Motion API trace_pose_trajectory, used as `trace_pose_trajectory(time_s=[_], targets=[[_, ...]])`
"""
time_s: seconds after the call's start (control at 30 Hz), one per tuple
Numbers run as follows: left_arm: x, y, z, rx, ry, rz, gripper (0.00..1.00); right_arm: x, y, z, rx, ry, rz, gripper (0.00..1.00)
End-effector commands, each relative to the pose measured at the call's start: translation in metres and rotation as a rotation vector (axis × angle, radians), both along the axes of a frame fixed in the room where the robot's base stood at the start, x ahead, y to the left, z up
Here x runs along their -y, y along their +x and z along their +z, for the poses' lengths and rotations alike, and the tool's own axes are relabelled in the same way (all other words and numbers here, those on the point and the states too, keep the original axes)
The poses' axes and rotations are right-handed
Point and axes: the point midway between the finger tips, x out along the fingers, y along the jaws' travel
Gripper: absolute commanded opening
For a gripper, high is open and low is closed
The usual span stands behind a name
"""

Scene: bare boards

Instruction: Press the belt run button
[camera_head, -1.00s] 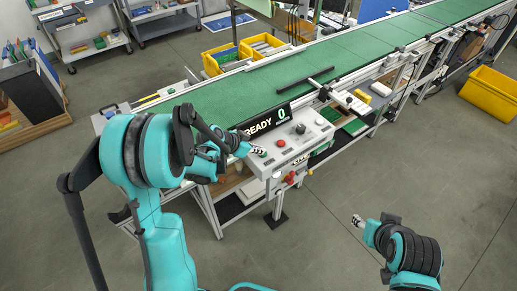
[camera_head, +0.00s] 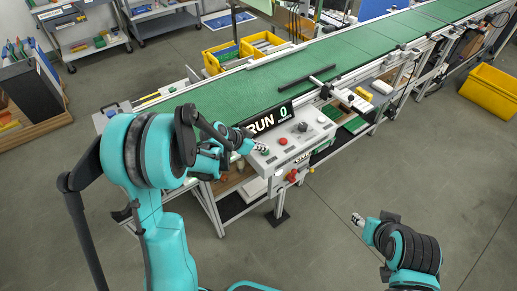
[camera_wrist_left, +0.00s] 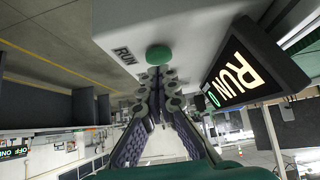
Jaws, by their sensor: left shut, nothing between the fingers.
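The green button (camera_wrist_left: 158,55) beside the label RUN sits on the grey control panel (camera_head: 312,139). My left gripper (camera_head: 262,148) is shut and empty, with its fingertips at the button; in the left wrist view the tips (camera_wrist_left: 160,74) meet the button's edge, and I cannot tell if they press it. The head view hides the button behind the gripper. The black display (camera_head: 268,119) on the panel reads RUN 0; it also shows in the left wrist view (camera_wrist_left: 245,75). My right gripper (camera_head: 358,220) is away from the panel over open floor; its jaw state is unclear.
The green conveyor belt (camera_head: 220,98) runs behind the panel. A red button (camera_head: 282,141) and a dark knob (camera_head: 303,127) are on the panel top, and a red knob (camera_head: 292,175) is on its front. Yellow bins (camera_head: 222,62) stand behind the belt.

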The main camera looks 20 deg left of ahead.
Motion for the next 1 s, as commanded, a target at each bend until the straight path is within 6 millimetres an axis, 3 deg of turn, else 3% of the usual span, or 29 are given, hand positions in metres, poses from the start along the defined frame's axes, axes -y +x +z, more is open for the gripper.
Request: trace_pose_trajectory(time_s=[0.07,0.4,0.6,1.0], targets=[[0.008,0.004,0.027,0.002,0.000,-0.001,0.00,0.000,0.000,0.021,0.000,0.000,0.000,0.44],[-0.029,-0.040,0.075,0.003,-0.002,0.006,0.00,0.000,0.000,0.039,0.000,0.000,0.000,0.44],[-0.037,-0.051,0.087,0.003,-0.003,0.005,0.00,0.000,0.000,0.044,0.000,0.000,0.000,0.44],[-0.038,-0.052,0.088,0.003,-0.002,0.004,0.00,0.000,0.000,0.044,0.000,0.000,0.000,0.44]])
